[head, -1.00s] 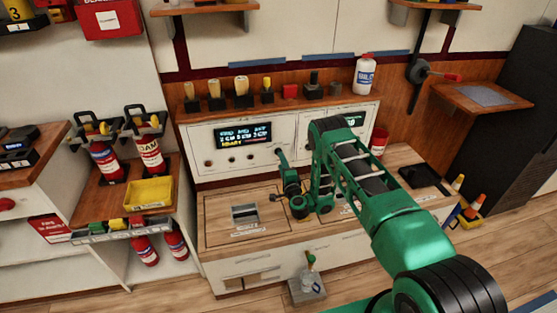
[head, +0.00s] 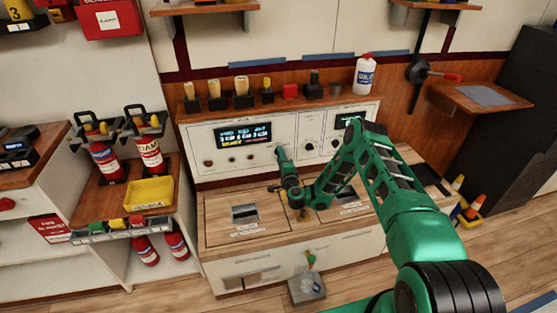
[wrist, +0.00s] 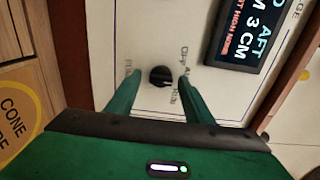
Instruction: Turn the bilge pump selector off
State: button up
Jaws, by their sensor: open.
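A black rotary knob (wrist: 160,76), which I take to be the bilge pump selector, sits on the white panel (wrist: 155,30) in the wrist view. The small lettering around it is mostly too blurred to read; one word beside it looks like "Off". My gripper (wrist: 159,80) is open, with one green finger on each side of the knob and a visible gap on both sides. I cannot tell whether the fingertips touch the panel. In the head view, my gripper (head: 279,153) is at the panel and hides this knob.
A lit display (head: 243,135) is left of my gripper, with several small knobs below it. More black knobs (head: 310,118) are on the panel to the right. A wooden counter (head: 215,215) lies below. A shelf above holds several handles and a white bottle (head: 364,73).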

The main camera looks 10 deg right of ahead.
jog(key=c, duration=1)
jog(key=shift+a, duration=0.45)
jog(key=shift+d, duration=0.35)
jog(key=shift+n, duration=0.4)
jog(key=shift+s+d+f+n, duration=0.1)
jog(key=shift+n, duration=1.9)
jog(key=shift+s+d+f+n, duration=0.1)
jog(key=shift+n, duration=1.9)
